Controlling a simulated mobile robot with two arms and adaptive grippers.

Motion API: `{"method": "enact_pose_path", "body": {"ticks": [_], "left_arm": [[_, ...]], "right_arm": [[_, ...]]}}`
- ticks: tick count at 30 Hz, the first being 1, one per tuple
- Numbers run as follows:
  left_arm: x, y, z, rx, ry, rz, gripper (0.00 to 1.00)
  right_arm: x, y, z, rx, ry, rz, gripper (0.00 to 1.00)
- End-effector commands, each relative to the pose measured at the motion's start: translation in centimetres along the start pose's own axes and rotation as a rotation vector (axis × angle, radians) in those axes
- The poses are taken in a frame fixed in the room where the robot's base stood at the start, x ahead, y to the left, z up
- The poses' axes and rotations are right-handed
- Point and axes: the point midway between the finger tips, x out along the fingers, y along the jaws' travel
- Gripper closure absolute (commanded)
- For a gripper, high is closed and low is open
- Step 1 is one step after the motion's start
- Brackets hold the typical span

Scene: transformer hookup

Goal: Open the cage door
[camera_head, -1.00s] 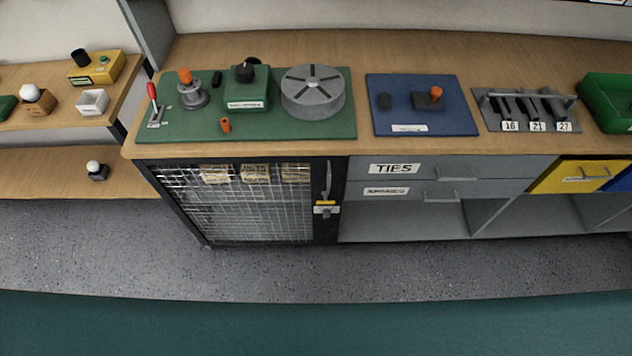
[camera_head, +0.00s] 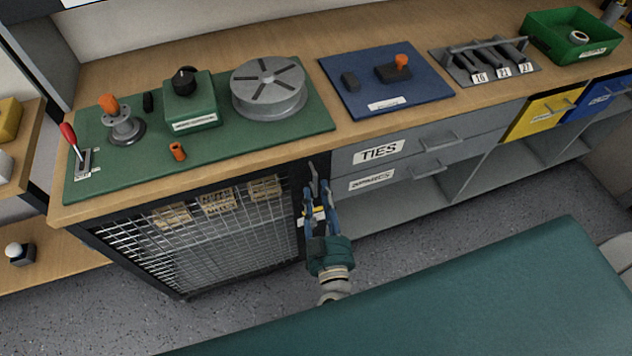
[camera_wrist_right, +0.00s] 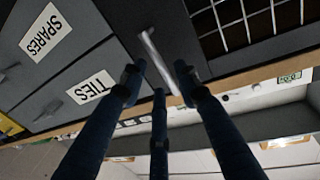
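The cage door (camera_head: 200,243) is a dark frame with wire mesh on the cabinet under the left end of the worktop, and it looks shut. Its upright grey handle (camera_head: 314,182) is on the frame's right side; it also shows in the right wrist view (camera_wrist_right: 155,55). My right gripper (camera_head: 319,192) is at the handle, its blue fingers pointing at the door frame. In the wrist view its fingers (camera_wrist_right: 157,76) are apart with the handle between the tips; contact cannot be told. A yellow-and-white latch part (camera_head: 317,214) is partly hidden behind the fingers. My left gripper is not in view.
Grey drawers labelled TIES (camera_head: 378,151) and SPARES (camera_wrist_right: 45,32) adjoin the door's right side. A green mat (camera_head: 240,138) with devices lies on the worktop above. A teal surface (camera_head: 430,300) fills the foreground. Grey floor (camera_head: 235,310) is clear before the cage.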

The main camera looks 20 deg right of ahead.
Motion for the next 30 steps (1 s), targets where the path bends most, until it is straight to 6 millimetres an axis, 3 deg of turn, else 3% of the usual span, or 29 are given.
{"method": "enact_pose_path", "body": {"ticks": [6, 18, 23, 30], "left_arm": [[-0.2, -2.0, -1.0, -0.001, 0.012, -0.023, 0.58], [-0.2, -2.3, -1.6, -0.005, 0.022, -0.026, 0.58], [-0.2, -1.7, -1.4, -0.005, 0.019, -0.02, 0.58], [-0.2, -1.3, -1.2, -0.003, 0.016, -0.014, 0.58]], "right_arm": [[3.0, 0.0, 0.0, -0.001, 0.001, -0.001, 0.68], [3.8, 0.0, 0.1, -0.001, -0.001, -0.001, 0.68], [3.8, 0.0, 0.1, 0.0, -0.001, -0.001, 0.98], [3.8, 0.0, 0.1, 0.0, -0.002, -0.001, 1.0]]}}
